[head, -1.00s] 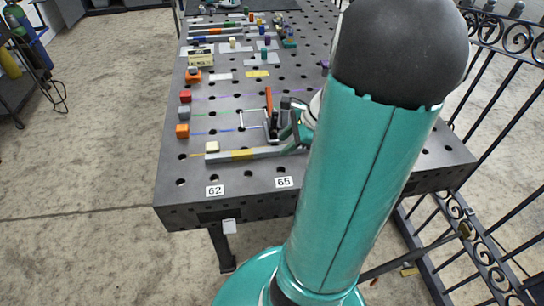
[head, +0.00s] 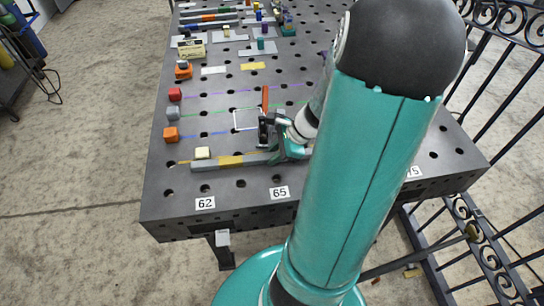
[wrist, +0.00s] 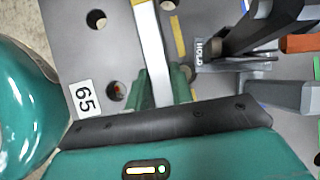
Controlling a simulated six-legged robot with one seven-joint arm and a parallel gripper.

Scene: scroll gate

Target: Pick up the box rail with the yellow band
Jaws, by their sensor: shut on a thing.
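The grey box rail with the yellow band (head: 230,161) lies along the front of the perforated table in the head view, close to the table surface. Its right end is at my teal gripper (head: 292,150), and the contact is partly hidden by my arm. In the wrist view the pale rail (wrist: 152,48) runs up the picture between the two teal fingers of my gripper (wrist: 162,88). A piece of its yellow band shows at the top edge. The gripper is shut on the rail.
A dark clamp with an orange handle (head: 265,98) stands just behind the rail. A cream block (head: 203,153) is by its left end. Orange (head: 171,134), grey and red blocks line the left side. Labels 62 (head: 205,203) and 65 (head: 279,193) are in front. An iron railing stands at right.

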